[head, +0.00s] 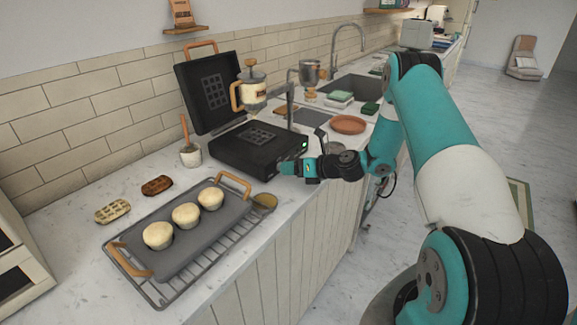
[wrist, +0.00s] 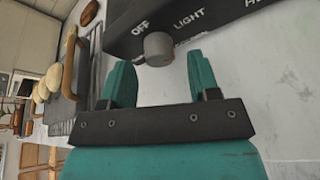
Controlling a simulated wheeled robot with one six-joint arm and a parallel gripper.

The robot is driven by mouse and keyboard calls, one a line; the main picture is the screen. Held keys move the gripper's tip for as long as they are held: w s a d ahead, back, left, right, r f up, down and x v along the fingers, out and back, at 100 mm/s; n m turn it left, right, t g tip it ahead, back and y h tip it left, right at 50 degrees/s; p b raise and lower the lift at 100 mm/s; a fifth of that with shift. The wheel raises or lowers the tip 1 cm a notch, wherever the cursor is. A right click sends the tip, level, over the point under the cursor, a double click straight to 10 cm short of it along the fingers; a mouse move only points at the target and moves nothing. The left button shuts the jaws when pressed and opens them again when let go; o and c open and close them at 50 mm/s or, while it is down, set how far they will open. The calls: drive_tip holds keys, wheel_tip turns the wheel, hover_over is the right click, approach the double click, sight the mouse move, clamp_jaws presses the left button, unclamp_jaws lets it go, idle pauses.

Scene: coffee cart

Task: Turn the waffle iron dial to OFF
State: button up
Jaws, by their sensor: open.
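The black waffle iron (head: 258,146) stands open on the counter, its lid (head: 205,92) raised toward the wall. A small green light shows on its front panel in the head view. In the wrist view its grey dial (wrist: 158,48) sits on the black front panel (wrist: 225,15), below and between the OFF and LIGHT labels. Where the dial points cannot be made out. My gripper (wrist: 160,75) is open, with teal fingers on either side of the dial's position and the dial just beyond the tips. In the head view my gripper (head: 284,169) is at the front of the iron.
A grey tray (head: 190,250) with several muffins sits on a wire rack (head: 240,238) left of my gripper. Two waffles (head: 157,186) lie behind it. A French press (head: 253,88), a terracotta plate (head: 347,125) and a sink (head: 352,88) are farther back.

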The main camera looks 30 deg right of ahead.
drive_tip(key=shift+x, duration=0.9)
drive_tip(key=shift+c, duration=0.5)
drive_tip(key=c, duration=0.8)
